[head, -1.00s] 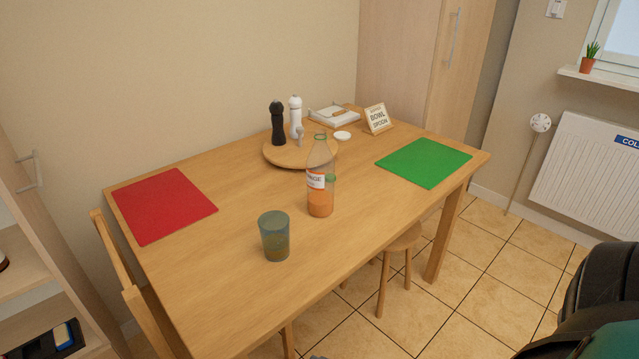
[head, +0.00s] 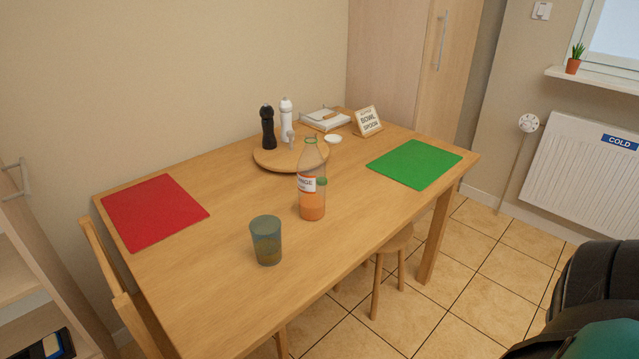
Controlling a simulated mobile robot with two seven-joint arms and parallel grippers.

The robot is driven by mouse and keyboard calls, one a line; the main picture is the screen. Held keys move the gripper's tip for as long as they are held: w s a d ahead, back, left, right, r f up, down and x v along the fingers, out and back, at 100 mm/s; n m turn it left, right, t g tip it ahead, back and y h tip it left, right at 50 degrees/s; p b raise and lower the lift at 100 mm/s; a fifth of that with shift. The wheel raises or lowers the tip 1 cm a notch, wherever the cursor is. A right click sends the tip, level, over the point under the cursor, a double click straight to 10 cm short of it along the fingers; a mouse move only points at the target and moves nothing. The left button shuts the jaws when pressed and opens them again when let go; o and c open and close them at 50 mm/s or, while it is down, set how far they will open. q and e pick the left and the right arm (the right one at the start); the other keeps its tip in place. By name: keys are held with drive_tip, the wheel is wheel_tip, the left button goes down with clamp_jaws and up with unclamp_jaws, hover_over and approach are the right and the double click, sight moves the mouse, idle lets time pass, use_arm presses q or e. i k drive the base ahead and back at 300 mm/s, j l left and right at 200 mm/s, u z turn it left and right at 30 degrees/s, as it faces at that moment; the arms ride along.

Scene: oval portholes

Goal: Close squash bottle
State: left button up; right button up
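The squash bottle (head: 312,207) stands upright on the table. It is clear, with a white and orange label and orange liquid in its lower part. Its neck (head: 310,150) has a greenish rim, and no cap is clearly seen on top. A small green round thing, likely the cap (head: 322,181), shows at the bottle's right side. I cannot tell whether it touches the bottle. Neither of my grippers is in view.
A blue-grey cup (head: 266,240) stands front left of the bottle. A round wooden board (head: 265,160) behind holds a black mill (head: 268,128) and a white mill (head: 286,122). Red (head: 153,212) and green (head: 414,164) mats lie left and right. A small sign (head: 369,121) stands behind.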

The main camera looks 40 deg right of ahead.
sight(310, 166)
drive_tip(key=l+u, duration=0.1)
drive_tip(key=u, duration=0.5)
drive_tip(key=k+l+u, duration=0.2)
drive_tip(key=l+u, duration=0.2)
drive_tip(key=k+l+u, duration=0.2)
drive_tip(key=u, duration=0.2)
drive_tip(key=k+l+u, duration=0.35)
drive_tip(key=k+l, duration=0.7)
drive_tip(key=k+l+u, duration=0.1)
drive_tip(key=k+l, duration=0.2)
drive_tip(key=k, duration=0.3)
drive_tip(key=k+l, duration=0.3)
drive_tip(key=k, duration=0.15)
